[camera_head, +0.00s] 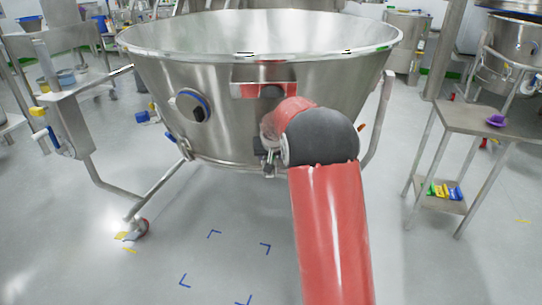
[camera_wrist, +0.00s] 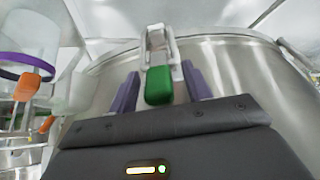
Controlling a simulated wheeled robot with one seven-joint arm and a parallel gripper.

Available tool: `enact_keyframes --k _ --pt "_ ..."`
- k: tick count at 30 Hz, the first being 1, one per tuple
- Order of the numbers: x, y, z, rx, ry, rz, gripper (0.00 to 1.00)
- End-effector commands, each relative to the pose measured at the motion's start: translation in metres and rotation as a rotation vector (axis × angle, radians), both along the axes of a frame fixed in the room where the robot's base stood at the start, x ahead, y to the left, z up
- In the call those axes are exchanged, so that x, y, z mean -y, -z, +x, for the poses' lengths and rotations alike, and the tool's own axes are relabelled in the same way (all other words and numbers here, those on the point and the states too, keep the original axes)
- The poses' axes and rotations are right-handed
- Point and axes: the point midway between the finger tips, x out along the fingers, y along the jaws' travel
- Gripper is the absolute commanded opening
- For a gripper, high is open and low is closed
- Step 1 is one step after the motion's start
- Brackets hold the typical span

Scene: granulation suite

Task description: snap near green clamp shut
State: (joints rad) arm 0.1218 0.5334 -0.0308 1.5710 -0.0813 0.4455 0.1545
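The green clamp (camera_wrist: 158,86) shows in the wrist view, with a green grip at the end of a pale metal lever (camera_wrist: 156,42) on the steel bowl's wall. I cannot tell whether the clamp is latched. My gripper (camera_wrist: 160,80) has its two purple fingers apart, one on each side of the green grip, with a gap visible on at least the right side. The large steel bowl (camera_head: 225,75) stands ahead in the head view. My red arm reaches to its near wall there and hides the green clamp and my fingers.
An orange-handled part (camera_wrist: 27,83) and a purple-ringed clear vessel (camera_wrist: 30,45) stand at left in the wrist view. In the head view, a steel side table (camera_head: 475,118) stands at right and a bowl frame leg (camera_head: 155,192) at left. Floor between is clear.

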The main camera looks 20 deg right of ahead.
Motion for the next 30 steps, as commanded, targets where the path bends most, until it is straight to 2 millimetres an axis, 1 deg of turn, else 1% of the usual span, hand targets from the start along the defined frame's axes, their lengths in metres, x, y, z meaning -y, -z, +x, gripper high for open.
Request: enact_keyframes --k 7,9,13,18,21,25,30 --pt "0.0 -0.001 0.0 0.001 0.001 -0.001 0.49" --pt "0.0 -0.004 -0.002 0.002 0.001 -0.001 0.49" --pt "-0.003 -0.018 -0.011 0.004 0.0 -0.001 0.49" --pt "-0.007 -0.043 -0.027 0.004 -0.001 -0.001 0.49" --pt "-0.008 -0.054 -0.035 0.004 0.0 -0.001 0.49" --pt "-0.01 -0.063 -0.041 0.001 0.0 0.0 0.49" --pt "-0.01 -0.065 -0.043 0.0 0.0 0.0 0.49"
